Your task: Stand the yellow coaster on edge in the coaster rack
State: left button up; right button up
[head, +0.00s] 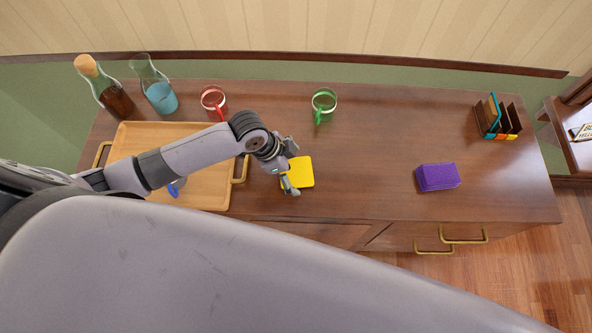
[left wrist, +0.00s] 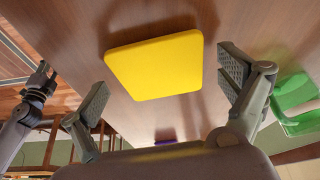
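The yellow coaster (head: 300,172) lies flat on the wooden sideboard, right of the wooden tray. My left gripper (head: 289,167) is over it, partly covering its left side. In the left wrist view the yellow coaster (left wrist: 158,65) lies between the two spread fingers of my left gripper (left wrist: 165,90), with a gap to each finger. The coaster rack (head: 497,118) stands at the far right back of the sideboard, with a teal coaster on edge in it and dark dividers. My right gripper does not show clearly in the head view; a dark gripper (left wrist: 40,82) shows at the left wrist view's left edge, its opening unclear.
A wooden tray (head: 215,193) with brass handles lies at left, partly under my left arm. A bottle (head: 110,97), a carafe (head: 158,92), a red mug (head: 214,103) and a green mug (head: 323,105) stand at the back. A purple block (head: 437,177) lies right. The middle is clear.

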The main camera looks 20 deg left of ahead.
pick_arm(q)
jog(key=c, duration=1.1)
jog(key=shift+o, duration=0.2)
jog(key=shift+r, duration=0.1)
